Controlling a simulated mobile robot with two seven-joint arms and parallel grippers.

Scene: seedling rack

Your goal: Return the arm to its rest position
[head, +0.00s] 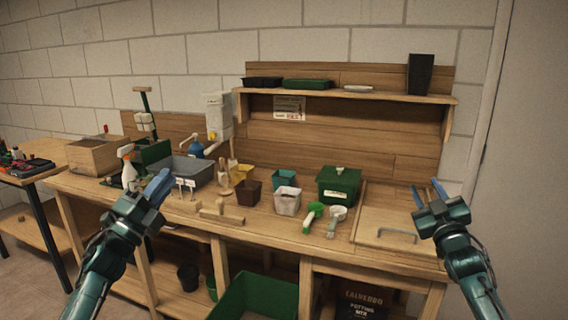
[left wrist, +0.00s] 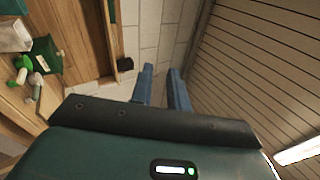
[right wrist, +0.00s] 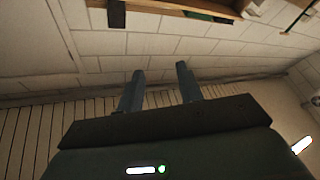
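My left gripper (head: 158,187) is raised in front of the bench's left part, near the spray bottle in the picture. Its two blue fingers also show in the left wrist view (left wrist: 160,80), apart with a narrow gap and nothing between them. My right gripper (head: 430,193) is raised at the bench's right end, in front of the pale wall. In the right wrist view its fingers (right wrist: 160,84) stand wider apart, with nothing between them. Both arms come up from the lower corners of the head view. Neither gripper visibly touches anything.
The wooden bench (head: 270,232) holds a spray bottle (head: 128,168), a grey tub (head: 200,168), small pots, a green box (head: 338,185), a green-handled trowel (head: 313,216) and a white scoop (head: 336,220). A shelf (head: 390,95) stands above. A green crate (head: 262,296) sits below.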

